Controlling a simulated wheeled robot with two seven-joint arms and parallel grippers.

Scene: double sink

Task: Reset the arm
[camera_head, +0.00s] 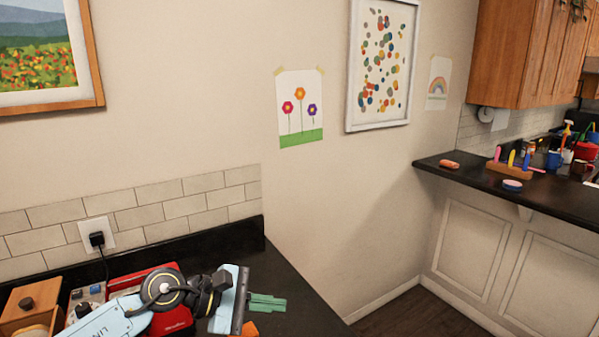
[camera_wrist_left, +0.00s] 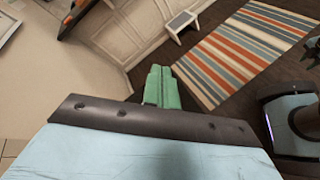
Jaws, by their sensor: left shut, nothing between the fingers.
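My left arm comes in from the bottom left of the head view over the black counter (camera_head: 308,299). My left gripper (camera_head: 268,302) has green fingers that point right, above the counter near its edge. The fingers are together, with nothing between them. In the left wrist view, the green fingers of my left gripper (camera_wrist_left: 162,88) also lie side by side, over the floor and clear of anything.
A red appliance (camera_head: 150,283) and a wooden box (camera_head: 30,303) stand on the counter beside and behind my left arm. An orange item (camera_head: 248,329) lies under the gripper. Another counter (camera_head: 475,180) is at the right. A striped rug (camera_wrist_left: 245,55) and white stool (camera_wrist_left: 182,24) are on the floor.

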